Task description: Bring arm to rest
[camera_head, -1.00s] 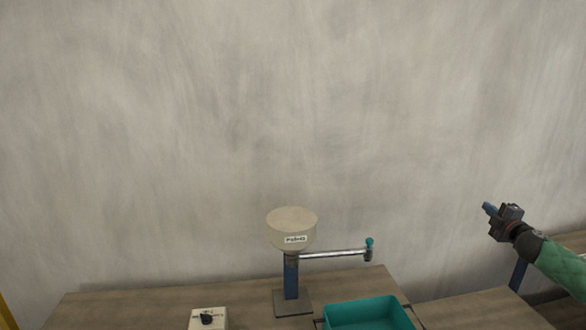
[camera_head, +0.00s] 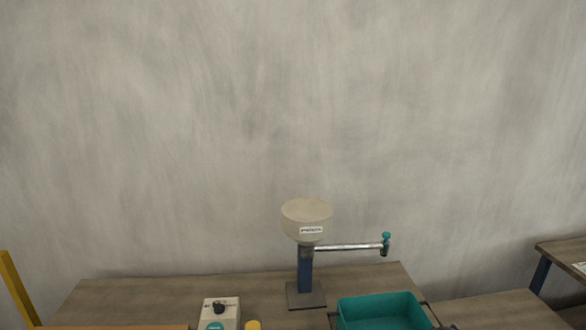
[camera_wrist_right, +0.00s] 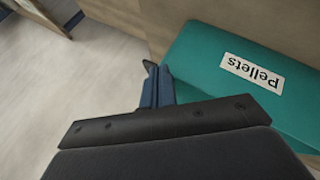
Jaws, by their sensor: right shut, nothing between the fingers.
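My right gripper (camera_wrist_right: 154,86) shows in the right wrist view, its blue fingers together with nothing between them. It is beside a teal bin (camera_wrist_right: 205,50) labelled "Pellets"; whether they touch I cannot tell. Neither of my arms shows in the head view.
In the head view, a cream hopper (camera_head: 306,221) on a blue post (camera_head: 305,270) with a side arm (camera_head: 345,247) stands on the wooden table (camera_head: 150,295). A teal bin (camera_head: 380,310) sits in front right. A white control box (camera_head: 219,314) is front left. A second table (camera_head: 565,252) is far right.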

